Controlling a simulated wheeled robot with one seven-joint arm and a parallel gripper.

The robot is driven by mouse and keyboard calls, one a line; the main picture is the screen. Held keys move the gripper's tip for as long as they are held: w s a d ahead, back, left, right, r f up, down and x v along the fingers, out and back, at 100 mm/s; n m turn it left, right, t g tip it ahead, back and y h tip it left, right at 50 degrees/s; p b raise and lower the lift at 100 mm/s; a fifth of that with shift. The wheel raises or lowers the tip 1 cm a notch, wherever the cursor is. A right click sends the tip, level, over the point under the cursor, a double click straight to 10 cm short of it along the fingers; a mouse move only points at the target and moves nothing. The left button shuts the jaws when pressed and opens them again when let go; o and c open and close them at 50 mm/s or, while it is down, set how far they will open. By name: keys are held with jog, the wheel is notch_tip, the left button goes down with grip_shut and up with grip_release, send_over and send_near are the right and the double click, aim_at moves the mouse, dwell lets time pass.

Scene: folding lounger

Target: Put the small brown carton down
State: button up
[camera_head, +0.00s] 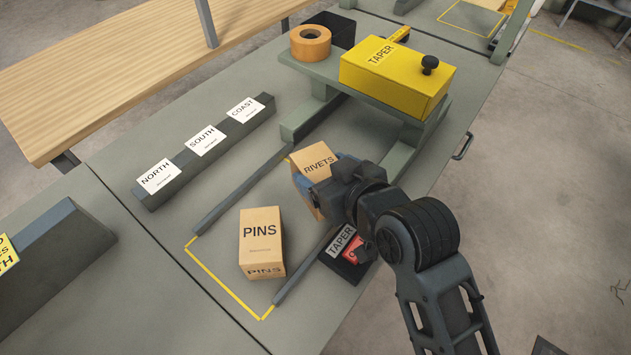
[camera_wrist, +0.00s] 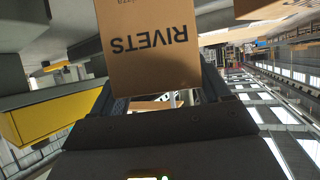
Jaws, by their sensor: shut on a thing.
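A small brown carton marked RIVETS (camera_head: 312,160) is between the fingers of my gripper (camera_head: 318,182), over the right part of the bench. It also shows in the wrist view (camera_wrist: 148,45), with its label upside down, between both fingers. The arm hides much of it in the head view, and I cannot tell whether its bottom touches the bench. A second brown carton, marked PINS (camera_head: 261,238), stands upright on the bench to the lower left of my gripper, apart from it.
Yellow tape (camera_head: 222,288) and two dark rails (camera_head: 240,190) edge the bench area around the PINS carton. A raised green shelf behind holds a yellow TAPER box (camera_head: 390,78) and a tape roll (camera_head: 310,42). A dark TAPER item (camera_head: 345,262) lies below my gripper. A labelled bar (camera_head: 205,150) stands left.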

jog(key=shift+w+a+f, duration=0.15)
jog(key=shift+a+f, duration=0.05)
jog(key=shift+a, duration=0.25)
jog(key=shift+w+a+f, duration=0.1)
jog(key=shift+a+f, duration=0.05)
jog(key=shift+a, duration=0.25)
jog(key=shift+a+f, duration=0.1)
jog(key=shift+f, duration=2)
jog(key=shift+f, duration=0.1)
jog(key=o, duration=1.4)
jog(key=shift+f, duration=0.1)
jog(key=shift+c, duration=0.2)
jog(key=v, duration=1.2)
